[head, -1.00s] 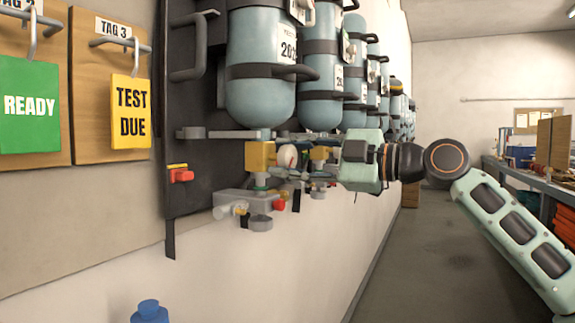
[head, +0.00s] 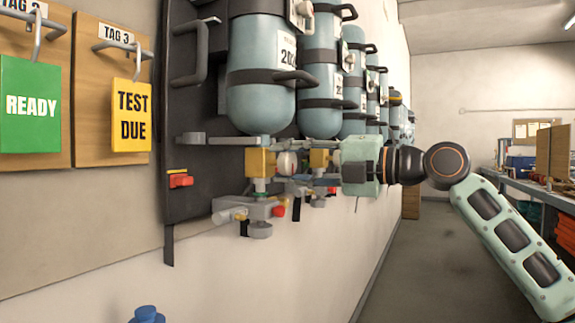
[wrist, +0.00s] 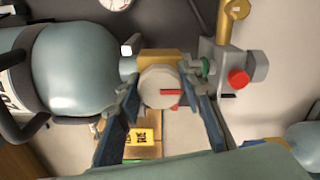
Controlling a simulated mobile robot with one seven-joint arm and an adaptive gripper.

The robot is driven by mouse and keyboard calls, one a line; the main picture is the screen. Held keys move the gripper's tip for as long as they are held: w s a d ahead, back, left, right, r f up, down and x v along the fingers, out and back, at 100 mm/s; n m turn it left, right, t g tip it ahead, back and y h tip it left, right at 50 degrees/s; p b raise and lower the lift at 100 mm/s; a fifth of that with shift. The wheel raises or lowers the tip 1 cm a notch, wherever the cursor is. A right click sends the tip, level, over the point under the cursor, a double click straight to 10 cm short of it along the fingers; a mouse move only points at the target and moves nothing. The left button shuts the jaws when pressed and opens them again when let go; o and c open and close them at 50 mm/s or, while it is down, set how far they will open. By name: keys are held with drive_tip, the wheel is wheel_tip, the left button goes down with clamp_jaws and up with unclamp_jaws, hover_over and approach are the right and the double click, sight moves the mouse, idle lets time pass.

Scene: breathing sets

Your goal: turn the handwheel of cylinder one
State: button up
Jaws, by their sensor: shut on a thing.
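Cylinder one (head: 262,85) is the nearest pale blue bottle, strapped to the dark wall backplate. Below it is a brass valve block (head: 262,162) with a pale round handwheel (head: 286,163) facing my arm. In the wrist view the handwheel (wrist: 158,92) is a grey disc with a red mark, in front of the brass. My gripper (head: 292,168) comes in from the right. In the wrist view my gripper (wrist: 160,82) has its fingers on opposite sides of the handwheel, shut on its rim. The exact contact points are hard to see.
A grey fitting with a red knob (wrist: 238,78) sits close beside the valve. More bottles (head: 320,80) stand along the wall. A green READY tag (head: 30,105) and a yellow TEST DUE tag (head: 131,115) hang at the left. The floor aisle (head: 430,240) is clear.

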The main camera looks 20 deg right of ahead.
idle(0.3)
drive_tip(key=o, duration=1.2)
drive_tip(key=shift+c, duration=0.2)
drive_tip(key=v, duration=1.2)
